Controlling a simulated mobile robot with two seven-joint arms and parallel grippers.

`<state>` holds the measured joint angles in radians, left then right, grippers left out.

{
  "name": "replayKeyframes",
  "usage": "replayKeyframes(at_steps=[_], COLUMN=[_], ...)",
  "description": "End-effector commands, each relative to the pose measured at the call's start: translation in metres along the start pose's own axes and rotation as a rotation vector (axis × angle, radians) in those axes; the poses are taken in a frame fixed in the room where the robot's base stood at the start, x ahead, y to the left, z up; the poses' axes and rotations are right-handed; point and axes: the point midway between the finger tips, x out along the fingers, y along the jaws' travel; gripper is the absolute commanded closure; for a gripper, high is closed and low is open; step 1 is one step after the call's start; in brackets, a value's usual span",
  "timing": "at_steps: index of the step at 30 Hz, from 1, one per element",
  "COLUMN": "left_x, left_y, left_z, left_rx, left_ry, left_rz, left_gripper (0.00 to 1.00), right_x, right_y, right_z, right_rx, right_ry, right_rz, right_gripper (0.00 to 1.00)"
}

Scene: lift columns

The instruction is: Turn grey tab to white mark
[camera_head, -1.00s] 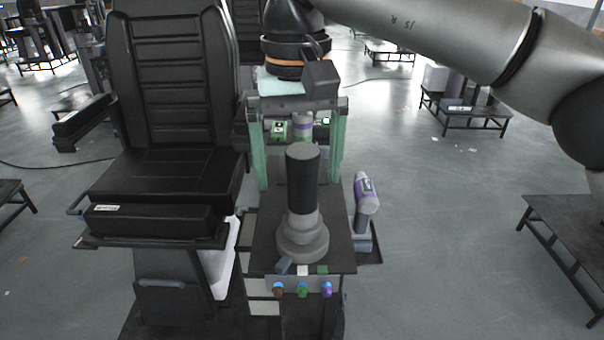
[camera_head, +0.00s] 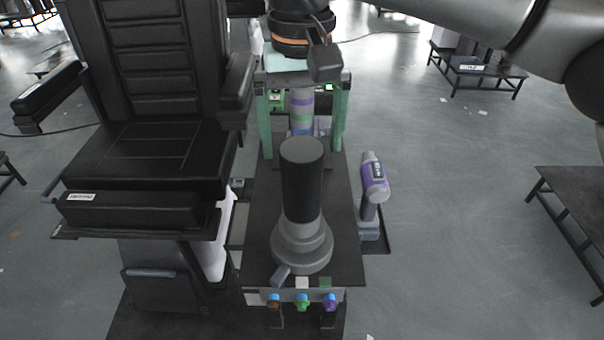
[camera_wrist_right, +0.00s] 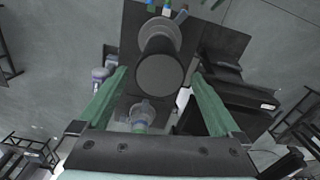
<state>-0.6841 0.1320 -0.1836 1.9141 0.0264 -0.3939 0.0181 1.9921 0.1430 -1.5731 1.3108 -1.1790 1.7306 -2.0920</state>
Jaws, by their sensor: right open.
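A lift column (camera_head: 302,190) stands upright on a dark platform, with a black upper cylinder and stepped grey collar. The grey tab (camera_head: 281,277) sticks out at the collar's front left. The white mark (camera_head: 302,283) lies to its right, apart from it, with a green mark (camera_head: 325,282) further right. My right gripper (camera_head: 302,154) is open and empty, its long green fingers pointing down behind the column. In the right wrist view the black column top (camera_wrist_right: 160,76) shows beyond and between the fingers. My left gripper is not in view.
A black seat (camera_head: 150,160) stands close on the left. A purple and grey drill-like tool (camera_head: 372,185) stands at the right. A banded cylinder (camera_head: 301,105) is behind the column, between the fingers in the picture. Coloured knobs (camera_head: 302,300) line the platform's front.

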Motion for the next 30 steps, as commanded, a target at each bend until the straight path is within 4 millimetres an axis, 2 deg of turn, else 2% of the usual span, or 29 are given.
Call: replayKeyframes(at_steps=[1,6,12,17,24,30], left_x=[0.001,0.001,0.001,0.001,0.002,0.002], left_y=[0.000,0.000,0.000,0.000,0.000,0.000], left_z=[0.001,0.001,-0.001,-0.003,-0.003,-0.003], left_rx=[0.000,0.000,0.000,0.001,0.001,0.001], left_ry=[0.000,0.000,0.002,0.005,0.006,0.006], left_rz=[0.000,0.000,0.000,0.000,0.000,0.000], left_gripper=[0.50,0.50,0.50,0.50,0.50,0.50], right_x=[0.012,0.045,0.070,0.078,0.079,0.078], right_y=[0.001,0.001,0.000,0.000,0.000,0.000], right_z=[0.000,0.000,0.000,0.000,0.000,0.000], right_rx=[-0.001,0.001,0.000,0.000,0.001,0.001], right_ry=[-0.002,-0.001,0.000,0.001,0.001,0.001], right_rz=[0.001,0.001,0.000,-0.001,-0.001,-0.001], right_gripper=[0.00,0.00,0.00,0.00,0.00,0.21])
